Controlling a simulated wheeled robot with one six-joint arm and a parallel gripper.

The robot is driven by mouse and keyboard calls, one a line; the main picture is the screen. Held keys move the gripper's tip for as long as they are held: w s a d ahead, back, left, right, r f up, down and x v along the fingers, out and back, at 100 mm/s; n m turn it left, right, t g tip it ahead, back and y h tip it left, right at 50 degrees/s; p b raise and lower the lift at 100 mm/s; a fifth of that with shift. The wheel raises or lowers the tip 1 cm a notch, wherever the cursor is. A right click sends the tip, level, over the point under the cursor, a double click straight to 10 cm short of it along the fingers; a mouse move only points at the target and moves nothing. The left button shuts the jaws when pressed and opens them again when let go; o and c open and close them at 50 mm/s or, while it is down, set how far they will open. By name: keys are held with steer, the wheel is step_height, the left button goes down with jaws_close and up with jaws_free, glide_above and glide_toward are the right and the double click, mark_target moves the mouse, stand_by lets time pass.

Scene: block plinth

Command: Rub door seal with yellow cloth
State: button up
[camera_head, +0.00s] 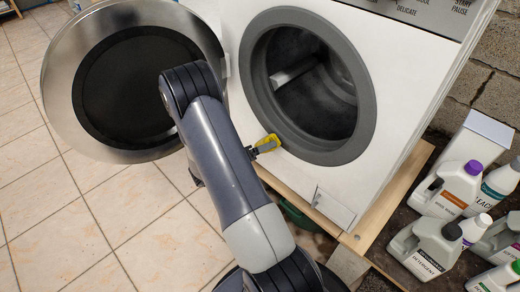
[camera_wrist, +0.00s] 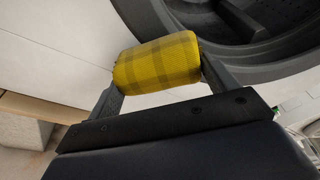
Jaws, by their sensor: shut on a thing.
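The washing machine's door seal (camera_head: 370,95) is a thick dark grey ring around the open drum; part of it shows at the top right of the wrist view (camera_wrist: 215,52). The yellow cloth (camera_head: 268,141) is at the lower left of the seal in the head view. In the wrist view the cloth (camera_wrist: 157,61) is a checked yellow roll between my two fingers. My gripper (camera_head: 262,149) is shut on it. The cloth is at or very close to the seal's outer edge; I cannot tell if they touch.
The round door (camera_head: 60,85) hangs open on the left. The machine stands on a wooden board (camera_head: 385,195) over blocks. Several detergent bottles (camera_head: 425,245) and a white box (camera_head: 478,140) stand at the right. Tiled floor (camera_head: 50,220) at the left is clear.

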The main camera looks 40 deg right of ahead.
steer(key=shift+d, duration=0.7)
steer(key=shift+s+d, duration=0.15)
steer(key=shift+s, duration=1.55)
steer(key=shift+s+d, duration=0.1)
steer(key=shift+s, duration=1.55)
steer(key=shift+w+a+p, duration=0.15)
steer(key=shift+w+p, duration=0.1)
steer(key=shift+w, duration=1.5)
steer(key=shift+w+a+p, duration=0.1)
steer(key=shift+w+p, duration=0.15)
steer(key=shift+w, duration=1.5)
steer(key=a, duration=0.6)
steer(key=shift+s+p, duration=0.35)
steer(key=shift+s+a, duration=0.1)
steer(key=shift+a, duration=1.4)
